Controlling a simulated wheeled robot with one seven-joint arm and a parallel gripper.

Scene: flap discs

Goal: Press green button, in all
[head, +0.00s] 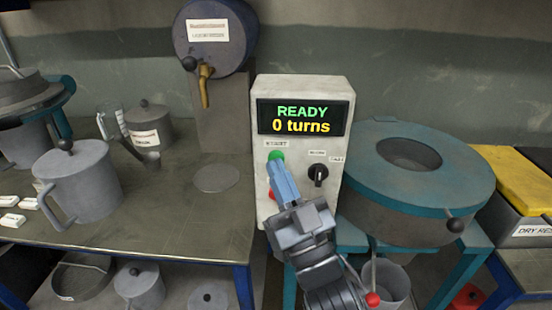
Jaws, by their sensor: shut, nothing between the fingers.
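The green button (277,156) sits on the front of a pale control box, under a label that reads START. My gripper (277,162) is shut and empty, with its blue fingertips right at the lower edge of the green button in this view. I cannot tell whether the tips touch it. The box's display (303,117) reads "READY" in green and "0 turns" in yellow. A black rotary knob (317,175) is to the right of the fingers. A red button (271,194) is partly hidden behind my gripper.
A round teal-topped machine (464,170) with a dark opening stands right of the control box (339,90). A dark drum with a brass tap (206,85) is at the back left. A grey lidded jug (80,185) stands on the left table. A yellow-lidded bin (515,178) is far right.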

